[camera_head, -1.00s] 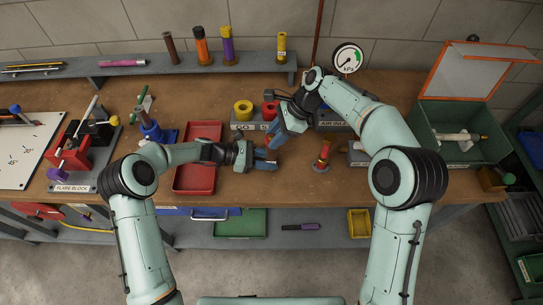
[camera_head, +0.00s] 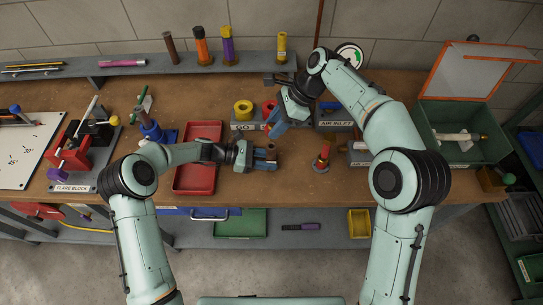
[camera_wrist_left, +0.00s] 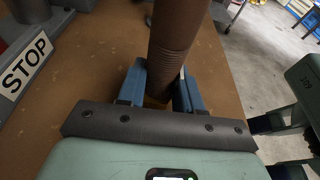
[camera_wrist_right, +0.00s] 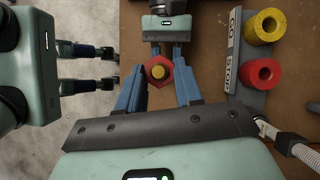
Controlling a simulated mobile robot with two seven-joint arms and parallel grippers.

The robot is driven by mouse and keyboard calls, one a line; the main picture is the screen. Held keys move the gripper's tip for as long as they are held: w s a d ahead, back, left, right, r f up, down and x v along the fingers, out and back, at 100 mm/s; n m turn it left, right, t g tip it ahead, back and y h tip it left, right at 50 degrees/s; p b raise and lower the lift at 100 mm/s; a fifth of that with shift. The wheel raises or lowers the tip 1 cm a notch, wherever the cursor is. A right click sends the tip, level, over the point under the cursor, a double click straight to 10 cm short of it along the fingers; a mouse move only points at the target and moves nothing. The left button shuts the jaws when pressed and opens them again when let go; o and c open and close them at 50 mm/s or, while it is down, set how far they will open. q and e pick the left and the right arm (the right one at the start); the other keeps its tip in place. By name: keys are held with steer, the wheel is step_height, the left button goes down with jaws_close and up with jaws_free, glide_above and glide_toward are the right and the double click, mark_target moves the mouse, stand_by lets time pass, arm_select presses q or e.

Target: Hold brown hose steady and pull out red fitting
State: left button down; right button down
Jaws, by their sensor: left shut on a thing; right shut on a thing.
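The brown hose (camera_head: 271,149) stands upright in my left gripper (camera_head: 266,158), above the bench front. In the left wrist view the ribbed brown hose (camera_wrist_left: 176,45) rises between the blue fingers and runs out of the top of the picture. My right gripper (camera_head: 277,128) is just behind and above it. In the right wrist view the red hexagonal fitting (camera_wrist_right: 150,79), with a yellow centre, sits between the right gripper's fingertips. My left gripper shows beyond it. The fitting is hidden in the head view, and the hose is hidden behind it in the right wrist view.
A block with a yellow ring (camera_head: 243,107) and a red ring stands behind the grippers. Red trays (camera_head: 194,179) lie left of my left gripper. A red-topped piece on a base (camera_head: 321,165) stands to the right. Bare bench lies between it and the grippers.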

arm_select(q)
steer(key=shift+s+a+f, duration=0.15)
steer(key=shift+f, duration=0.4)
steer(key=c, duration=0.7)
jaws_free()
steer(key=shift+r, duration=0.1)
steer(key=shift+a+r, duration=0.1)
steer(key=shift+a, duration=0.25)
steer(key=v, duration=1.1)
steer(key=shift+r, duration=0.3)
steer(key=shift+d, duration=0.1)
